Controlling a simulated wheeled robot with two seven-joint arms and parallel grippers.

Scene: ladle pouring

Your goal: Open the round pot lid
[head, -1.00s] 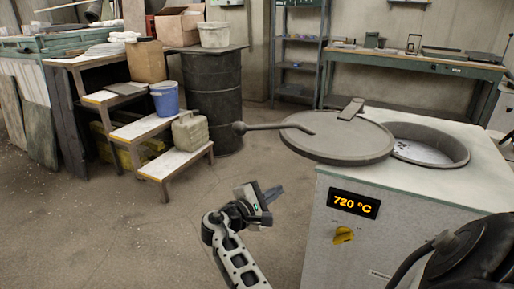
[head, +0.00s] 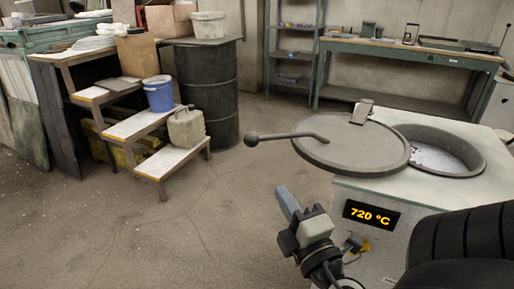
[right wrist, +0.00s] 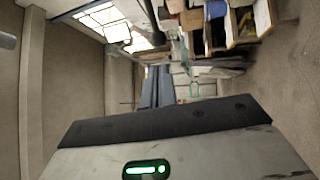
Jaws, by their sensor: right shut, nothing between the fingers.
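The round grey lid (head: 350,145) is swung to the left of the pot opening (head: 440,155) and overhangs the left edge of the white furnace (head: 440,195). The opening is largely uncovered, with a pale, mottled surface inside. The lid's handle (head: 285,136) sticks out left and ends in a dark ball (head: 251,140). My right gripper (head: 283,193) is below the handle and left of the furnace, apart from both. Its fingers are together, empty, and point up. In the right wrist view the bluish fingers (right wrist: 156,88) also show close together. My left gripper is not in view.
A stepped stand (head: 135,124) with a blue bucket (head: 159,94) and a canister (head: 186,128) is at left, beside a dark barrel (head: 205,85). The floor (head: 215,220) between is clear.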

